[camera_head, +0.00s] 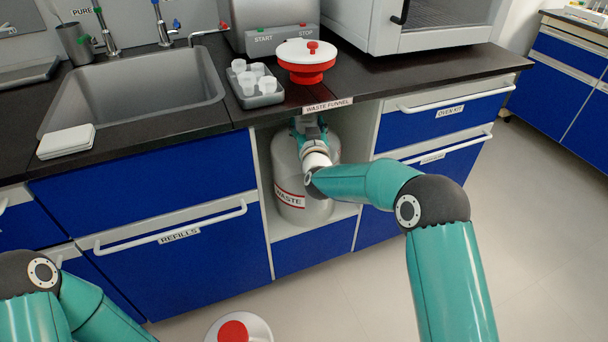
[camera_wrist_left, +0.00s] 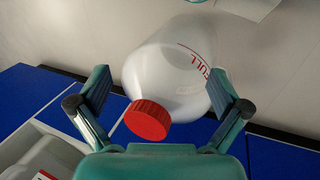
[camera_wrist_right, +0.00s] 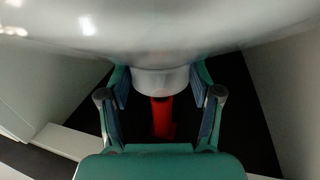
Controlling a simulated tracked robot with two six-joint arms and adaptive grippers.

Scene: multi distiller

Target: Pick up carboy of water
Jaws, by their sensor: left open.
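A translucent white carboy with a red cap (camera_wrist_left: 148,119) and red "FULL" lettering lies between my left fingers in the left wrist view. Its body (camera_wrist_left: 165,65) extends up the picture. My left gripper (camera_wrist_left: 158,80) is open around it, with gaps at the sides. In the head view a white carboy with a red cap (camera_head: 233,331) shows at the bottom edge. My right gripper (camera_head: 308,125) is at the neck of the carboy labelled "WASTE" (camera_head: 290,170) in the cabinet opening.
The red and white waste funnel (camera_head: 306,62) sits in the counter above the opening; a red part (camera_wrist_right: 162,118) shows beyond the neck. A sink (camera_head: 140,90), a tray of cups (camera_head: 256,88) and an oven (camera_head: 430,28) are on the counter. Floor at right is clear.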

